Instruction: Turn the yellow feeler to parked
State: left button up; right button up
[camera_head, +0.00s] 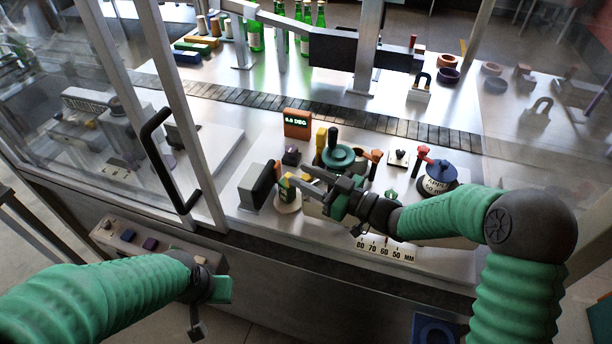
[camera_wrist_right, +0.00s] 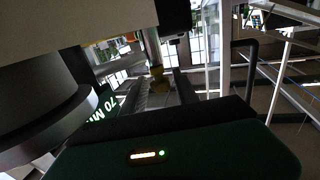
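A yellow, upright piece (camera_head: 321,138) stands left of the green handwheel on the fixture. A second, smaller yellow part (camera_head: 284,184) sits at the left, just beyond my right fingertips. I cannot tell for sure which one is the feeler. My right gripper (camera_head: 308,186) reaches left over the fixture, its fingers apart and nothing visibly held. In the right wrist view a yellow knob (camera_wrist_right: 160,79) at the end of a rod shows between and beyond the fingers; contact cannot be told. My left gripper (camera_head: 208,292) hangs near the front control box, away from the fixture; its fingers are unclear.
An orange display (camera_head: 297,123) reading in degrees stands behind the fixture. The green handwheel (camera_head: 339,156), a dark upright block (camera_head: 264,183) and a blue-topped pot (camera_head: 438,175) crowd the area. A black door handle (camera_head: 160,160) and glass frame stand at left. A slatted conveyor (camera_head: 240,96) runs behind.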

jog(key=shift+s, duration=0.1)
grip_shut()
jog(key=shift+t, duration=0.3)
jog(key=m+t+h+b, duration=0.2)
jog(key=shift+f+m+t, duration=0.15)
jog(key=shift+m+t, duration=0.15)
jog(key=m+t+h+b, duration=0.2)
jog(key=h+b, duration=0.1)
jog(key=m+t+h+b, duration=0.2)
jog(key=m+h+b, duration=0.1)
jog(key=h, duration=0.1)
jog(key=shift+s+a, duration=0.1)
jog(key=shift+a, duration=0.1)
jog(key=m+t+h+b, duration=0.1)
jog(key=m+h, duration=0.1)
jog(key=h, duration=0.2)
jog(key=shift+m, duration=0.4)
jog(key=shift+d+r+m+h, duration=0.1)
jog(key=shift+m+h, duration=0.65)
jog(key=shift+h, duration=0.55)
jog(key=shift+d+r+m+h, duration=0.1)
jog(key=shift+m+h, duration=0.65)
jog(key=shift+h, duration=0.55)
jog(key=shift+o, duration=1.5)
grip_release()
